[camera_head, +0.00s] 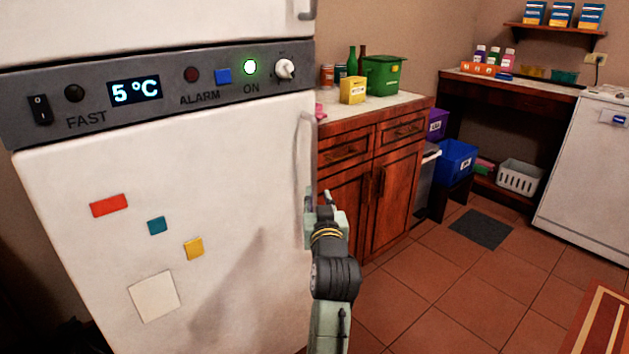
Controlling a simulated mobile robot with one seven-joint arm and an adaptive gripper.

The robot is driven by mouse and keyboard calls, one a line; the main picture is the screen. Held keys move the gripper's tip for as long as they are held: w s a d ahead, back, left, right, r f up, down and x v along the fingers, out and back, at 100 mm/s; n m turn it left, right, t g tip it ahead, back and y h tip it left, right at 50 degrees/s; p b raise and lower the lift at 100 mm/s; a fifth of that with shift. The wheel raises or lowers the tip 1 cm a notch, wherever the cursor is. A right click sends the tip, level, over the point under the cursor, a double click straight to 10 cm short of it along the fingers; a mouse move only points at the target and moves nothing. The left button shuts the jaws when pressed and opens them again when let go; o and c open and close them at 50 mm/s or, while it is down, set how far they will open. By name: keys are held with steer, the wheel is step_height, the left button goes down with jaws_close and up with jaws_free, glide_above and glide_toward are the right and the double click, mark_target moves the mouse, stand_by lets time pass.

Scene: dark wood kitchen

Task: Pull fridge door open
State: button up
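The white fridge door (230,190) fills the left of the view, below a grey control panel (160,90) that reads 5 °C. The door looks shut. A pale vertical handle (302,150) runs along the door's right edge. My gripper (322,200) is at the lower part of this handle, pointing away from me. My arm and gripper hide the handle's lower end. I cannot tell whether the fingers are around the handle or beside it, or whether they touch it.
A dark wood cabinet (375,180) stands just right of the fridge. The tiled floor (450,285) is clear in the middle. A white appliance (590,180) stands at the right. A wooden surface with stripes (600,325) juts in at the lower right.

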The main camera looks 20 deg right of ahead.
mark_target(314, 179)
steer(key=p+x, duration=0.1)
steer(key=x, duration=0.9)
steer(key=shift+w+p, duration=0.25)
steer(key=shift+p, duration=0.05)
steer(key=shift+c, duration=0.5)
jaws_close()
